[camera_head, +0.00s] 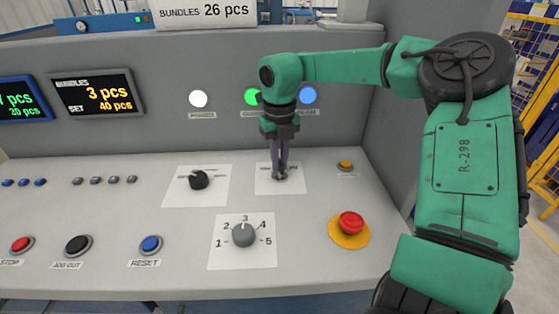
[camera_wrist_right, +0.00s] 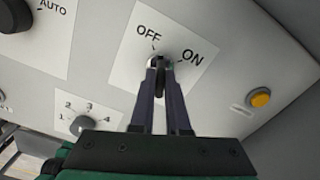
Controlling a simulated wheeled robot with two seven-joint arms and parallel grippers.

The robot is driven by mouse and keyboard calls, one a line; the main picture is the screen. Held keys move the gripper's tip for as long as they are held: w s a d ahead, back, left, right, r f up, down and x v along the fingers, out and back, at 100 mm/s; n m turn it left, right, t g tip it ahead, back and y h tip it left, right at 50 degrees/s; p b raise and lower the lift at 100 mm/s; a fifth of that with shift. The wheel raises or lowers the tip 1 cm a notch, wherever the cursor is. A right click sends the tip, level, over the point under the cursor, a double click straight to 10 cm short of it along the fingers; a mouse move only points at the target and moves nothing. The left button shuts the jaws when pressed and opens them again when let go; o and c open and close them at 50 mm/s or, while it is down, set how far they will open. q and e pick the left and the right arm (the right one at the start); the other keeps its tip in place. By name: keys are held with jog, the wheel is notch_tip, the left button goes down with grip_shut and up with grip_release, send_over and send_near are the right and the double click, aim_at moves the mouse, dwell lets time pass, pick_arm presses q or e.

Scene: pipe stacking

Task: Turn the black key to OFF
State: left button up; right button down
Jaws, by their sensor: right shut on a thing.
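The black key (camera_wrist_right: 160,62) stands in its switch on a white label plate (camera_head: 266,185). In the right wrist view the plate reads OFF on the left and ON on the right. My right gripper (camera_head: 280,176) reaches down to the switch from above in the head view. In the wrist view its two dark fingers (camera_wrist_right: 161,70) are shut on the key, which is mostly hidden between the tips. The key's exact angle is hard to tell. My left gripper is in neither view.
A black selector knob (camera_head: 199,180) sits left of the key plate. A numbered grey dial (camera_head: 243,234) is in front. A red emergency button (camera_head: 351,223) and a yellow button (camera_head: 345,165) are to the right. The upright panel behind carries lit white, green and blue lamps.

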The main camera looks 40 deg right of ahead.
aim_at(280, 160)
jog(key=shift+n, duration=2.3)
jog(key=c, duration=0.9)
grip_release()
jog(key=shift+r, duration=0.1)
notch_tip(280, 160, up, 14)
jog(key=shift+r+p, duration=0.25)
jog(key=shift+p, duration=0.2)
